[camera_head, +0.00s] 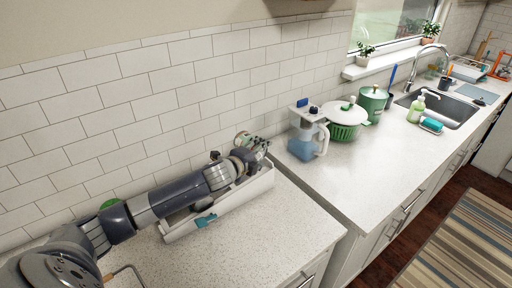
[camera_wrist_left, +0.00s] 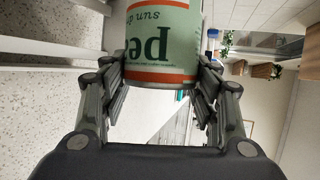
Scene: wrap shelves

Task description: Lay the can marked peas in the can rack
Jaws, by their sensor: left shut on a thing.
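The peas can (camera_wrist_left: 160,42) has a pale green label with orange bands and dark letters, partly cut off by the top edge of the left wrist view. My left gripper (camera_wrist_left: 160,80) is shut on it, with a finger on each side. In the head view the left gripper (camera_head: 256,148) is above the far end of a long white rack (camera_head: 232,203) on the counter by the wall, probably the can rack. My arm hides much of the rack's inside. My right gripper is not in view.
A blue-filled pitcher (camera_head: 302,143), a white and green colander (camera_head: 345,118) and a green canister (camera_head: 373,102) stand on the counter to the right of the rack. A teal item (camera_head: 205,220) is at the rack's front side. The counter in front of the rack is clear.

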